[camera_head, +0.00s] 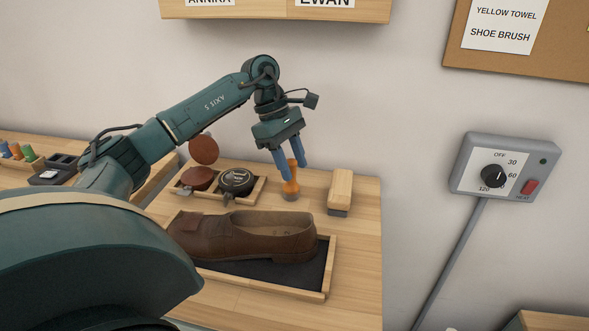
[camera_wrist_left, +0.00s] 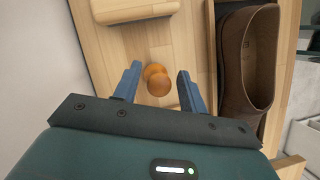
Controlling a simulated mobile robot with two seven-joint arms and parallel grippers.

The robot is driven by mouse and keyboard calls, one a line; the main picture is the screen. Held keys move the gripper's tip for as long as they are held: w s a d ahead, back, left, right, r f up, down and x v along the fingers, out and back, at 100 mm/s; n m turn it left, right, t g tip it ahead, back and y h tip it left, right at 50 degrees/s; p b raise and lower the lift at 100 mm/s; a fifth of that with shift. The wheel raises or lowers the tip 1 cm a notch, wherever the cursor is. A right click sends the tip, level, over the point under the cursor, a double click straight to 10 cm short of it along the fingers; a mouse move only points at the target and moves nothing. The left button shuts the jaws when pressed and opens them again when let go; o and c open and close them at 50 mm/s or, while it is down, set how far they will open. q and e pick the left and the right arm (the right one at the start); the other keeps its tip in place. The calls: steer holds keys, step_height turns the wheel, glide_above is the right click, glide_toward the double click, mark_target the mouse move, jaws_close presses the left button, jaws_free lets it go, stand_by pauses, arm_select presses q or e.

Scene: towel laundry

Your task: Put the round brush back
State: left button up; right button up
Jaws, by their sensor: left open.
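In the left wrist view the brush's round knob (camera_wrist_left: 158,84) shows between the two open fingers (camera_wrist_left: 159,71), with a gap on each side. My right gripper is not in view.
A brown shoe (camera_head: 245,238) lies in a dark-lined tray (camera_head: 327,272) in front. A block brush (camera_head: 340,190) stands right of the round brush. Left of it, a small tray (camera_head: 258,190) holds a black tin (camera_head: 236,182) and an open brown tin (camera_head: 197,178). A timer box (camera_head: 505,167) is on the wall.

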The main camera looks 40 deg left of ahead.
arm_select(q)
steer(key=v, duration=0.5)
steer(key=shift+a+r, duration=0.1)
steer(key=shift+r, duration=0.2)
steer(key=shift+f, duration=0.1)
